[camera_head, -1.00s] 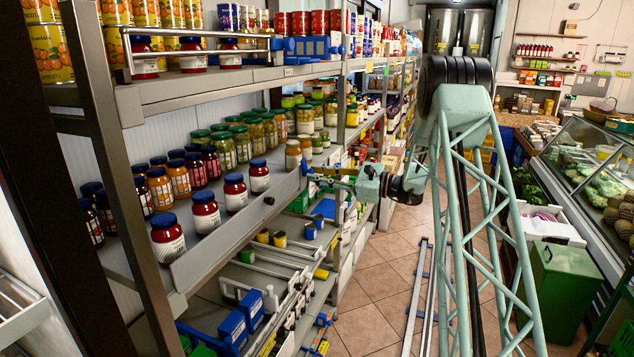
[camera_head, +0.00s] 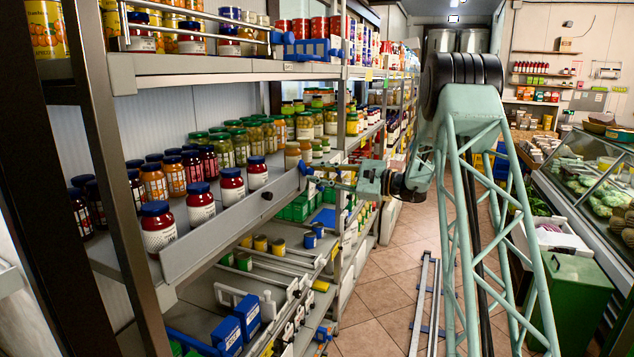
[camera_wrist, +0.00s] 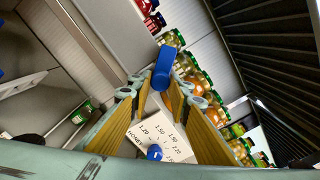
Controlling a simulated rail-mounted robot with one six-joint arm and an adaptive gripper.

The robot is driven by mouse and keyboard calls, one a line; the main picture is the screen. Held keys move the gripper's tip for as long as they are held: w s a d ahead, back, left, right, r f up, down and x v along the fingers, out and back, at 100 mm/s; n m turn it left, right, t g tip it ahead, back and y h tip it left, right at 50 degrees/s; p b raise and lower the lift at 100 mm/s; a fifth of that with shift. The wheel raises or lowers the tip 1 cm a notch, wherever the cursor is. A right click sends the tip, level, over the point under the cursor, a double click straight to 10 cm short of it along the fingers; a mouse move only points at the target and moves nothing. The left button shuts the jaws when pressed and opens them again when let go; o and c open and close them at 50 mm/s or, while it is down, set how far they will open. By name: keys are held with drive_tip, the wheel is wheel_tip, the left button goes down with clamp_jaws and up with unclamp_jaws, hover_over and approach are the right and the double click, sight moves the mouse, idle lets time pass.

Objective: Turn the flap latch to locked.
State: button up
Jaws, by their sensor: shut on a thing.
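The flap latch (camera_head: 304,168) is a small blue part at the right end of the grey shelf-front flap (camera_head: 225,225), on the middle shelf of jars. In the wrist view the blue latch handle (camera_wrist: 167,66) stands between the tips of my fingers. My gripper (camera_head: 318,180) reaches it from the right in the head view and is shut on it; its fingers with yellowish inner pads also show in the wrist view (camera_wrist: 160,88). The latch's pivot and its exact angle are too small or hidden to tell.
Several jars with red, dark and orange contents (camera_head: 200,200) stand behind the flap. A white price card (camera_wrist: 155,135) with a blue round knob (camera_wrist: 154,152) shows below the fingers. The tiled aisle (camera_head: 385,295) is partly clear; a green bin (camera_head: 568,300) and glass counter stand right.

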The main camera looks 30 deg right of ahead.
drive_tip(key=shift+f+n+b, duration=0.15)
drive_tip(key=shift+n+b, duration=3.05)
drive_tip(key=shift+b, duration=2.25)
drive_tip(key=n+b, duration=0.3)
drive_tip(key=b, duration=0.1)
drive_tip(key=shift+r+n+b, duration=0.2)
drive_tip(key=shift+n+b, duration=0.25)
drive_tip(key=shift+n, duration=0.05)
drive_tip(key=o, duration=0.9)
drive_tip(key=shift+s+d, duration=0.1)
drive_tip(key=shift+v, duration=5.9)
